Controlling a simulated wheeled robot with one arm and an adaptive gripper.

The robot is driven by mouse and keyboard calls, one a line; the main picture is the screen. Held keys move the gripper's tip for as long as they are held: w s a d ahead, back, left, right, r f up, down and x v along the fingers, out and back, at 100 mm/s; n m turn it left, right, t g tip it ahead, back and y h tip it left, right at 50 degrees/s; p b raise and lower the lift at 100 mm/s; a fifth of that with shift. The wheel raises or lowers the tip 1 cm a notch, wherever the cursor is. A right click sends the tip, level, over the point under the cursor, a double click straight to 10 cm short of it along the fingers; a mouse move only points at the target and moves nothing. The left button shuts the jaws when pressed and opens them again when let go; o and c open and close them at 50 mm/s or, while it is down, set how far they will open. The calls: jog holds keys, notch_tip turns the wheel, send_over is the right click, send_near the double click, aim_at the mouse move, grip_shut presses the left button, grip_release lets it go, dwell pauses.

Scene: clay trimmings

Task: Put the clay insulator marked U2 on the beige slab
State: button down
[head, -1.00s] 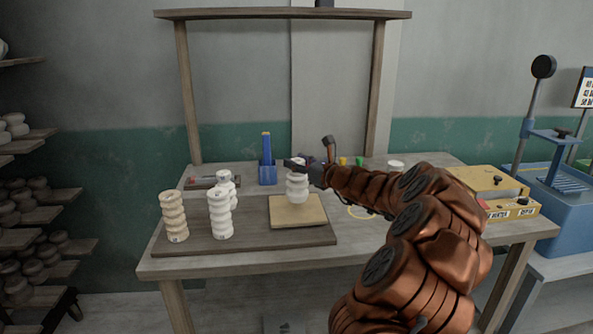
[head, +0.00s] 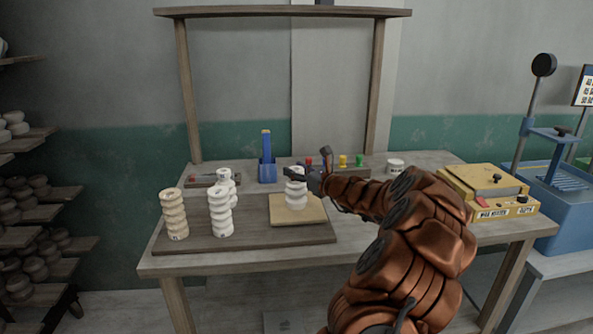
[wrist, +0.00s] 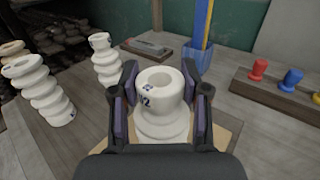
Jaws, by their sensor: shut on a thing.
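A white ribbed clay insulator (head: 296,195) stands upright over the beige slab (head: 284,217), and its base appears to rest on it. In the wrist view this insulator (wrist: 160,100) carries a blue mark of which a "2" can be read; the first character is partly hidden by the finger. My gripper (head: 296,174) is shut on its upper part, with one dark finger on each side in the wrist view (wrist: 160,95). The beige slab shows in the wrist view (wrist: 222,134) beside the base.
A cream insulator (head: 174,215) and two white ones (head: 221,212) (head: 226,178) stand left of the slab on the dark board (head: 260,238). A blue holder (head: 267,172) is behind. Coloured pegs (head: 343,161) and a yellow box (head: 494,190) are to the right.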

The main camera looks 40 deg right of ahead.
jog(key=c, duration=0.6)
grip_release()
jog(key=shift+o, duration=0.2)
jog(key=shift+r, duration=0.15)
